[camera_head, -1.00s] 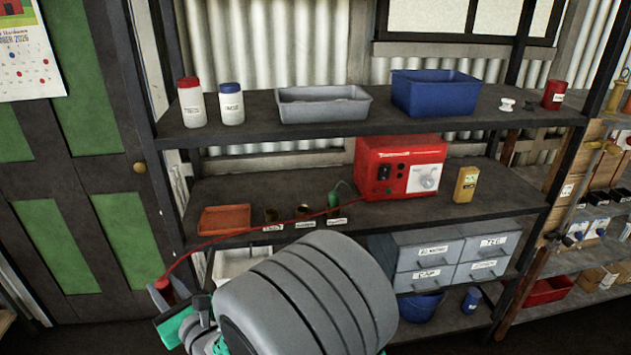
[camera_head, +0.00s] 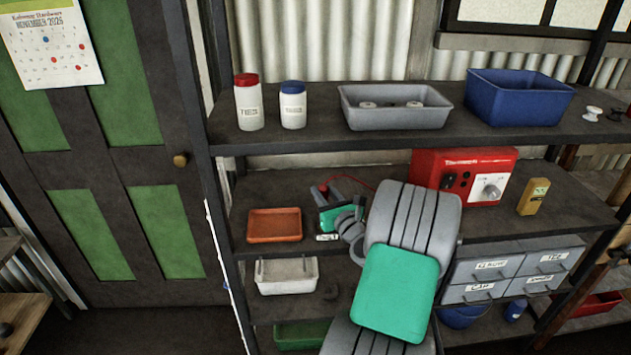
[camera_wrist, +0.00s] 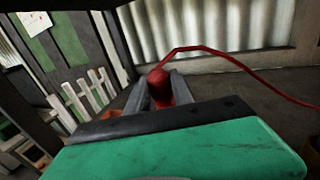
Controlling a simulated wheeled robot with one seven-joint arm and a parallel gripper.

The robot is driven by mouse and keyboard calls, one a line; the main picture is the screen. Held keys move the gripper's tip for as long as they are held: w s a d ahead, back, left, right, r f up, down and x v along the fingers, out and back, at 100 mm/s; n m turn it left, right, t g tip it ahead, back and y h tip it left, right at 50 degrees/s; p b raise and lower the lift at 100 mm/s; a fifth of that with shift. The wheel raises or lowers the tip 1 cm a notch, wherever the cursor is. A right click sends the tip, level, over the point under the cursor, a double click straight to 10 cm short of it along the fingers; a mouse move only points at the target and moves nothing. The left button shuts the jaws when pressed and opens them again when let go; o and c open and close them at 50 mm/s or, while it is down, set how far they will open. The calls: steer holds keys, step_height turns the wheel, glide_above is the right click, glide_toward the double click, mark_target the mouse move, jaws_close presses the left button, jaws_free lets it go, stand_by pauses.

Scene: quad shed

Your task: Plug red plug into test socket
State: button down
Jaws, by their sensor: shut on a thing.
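My gripper (camera_head: 328,192) is over the middle shelf, shut on the red plug (camera_head: 323,188). In the wrist view, the red plug (camera_wrist: 158,84) sits between the two grey fingers, and its red cord (camera_wrist: 210,50) arcs up and away to the right. In the head view, the cord runs right behind my arm toward the red machine (camera_head: 428,164). The machine's front has dark round features (camera_head: 449,180), a white panel and a knob. I cannot read which one is the test socket. My arm covers the shelf left of the machine.
An orange tray (camera_head: 274,224) lies left of my gripper. A small white label (camera_head: 327,237) shows below it; the holders seen there before are hidden. A yellow meter (camera_head: 534,196) stands right of the machine. The upper shelf (camera_head: 310,140) is above my gripper, and a dark post (camera_head: 225,200) is at left.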

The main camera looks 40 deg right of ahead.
steer(key=shift+s+d, duration=0.15)
steer(key=shift+d, duration=0.25)
step_height(320, 180, down, 6)
steer(key=b, duration=0.6)
steer(key=shift+a+r, duration=0.1)
steer(key=shift+r, duration=0.05)
steer(key=shift+s+r+p, duration=0.15)
steer(key=shift+p, duration=0.4)
steer(key=shift+f+b, duration=0.45)
steer(key=shift+f, duration=0.2)
stand_by(0.4)
steer(key=c, duration=1.4)
jaws_free()
steer(key=shift+s, duration=0.1)
